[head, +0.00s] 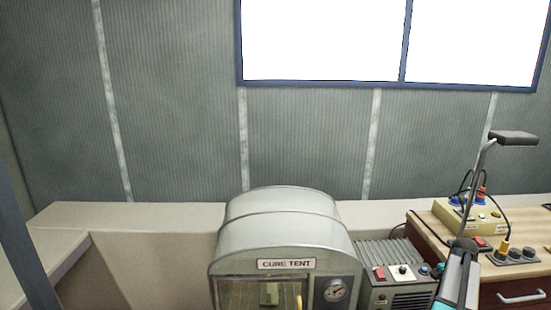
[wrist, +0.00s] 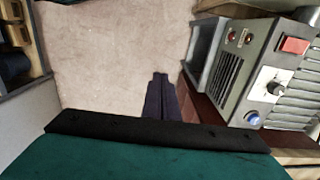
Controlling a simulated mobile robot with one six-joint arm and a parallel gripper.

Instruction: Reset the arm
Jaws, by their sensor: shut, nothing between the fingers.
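My gripper (wrist: 160,88) shows in the wrist view as two dark fingers side by side, shut with nothing between them. It points over a bare beige floor and touches nothing that I can see. In the head view part of my arm shows at the lower right, in front of the wooden cabinet; the fingers are not visible there.
A grey cure tent (head: 285,238) with a window and gauge stands at centre. Beside it is a grey control unit (head: 397,272), close right of the fingers in the wrist view (wrist: 262,75). A wooden cabinet (head: 520,275) carries a yellow box (head: 470,217) and a lamp (head: 514,138).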

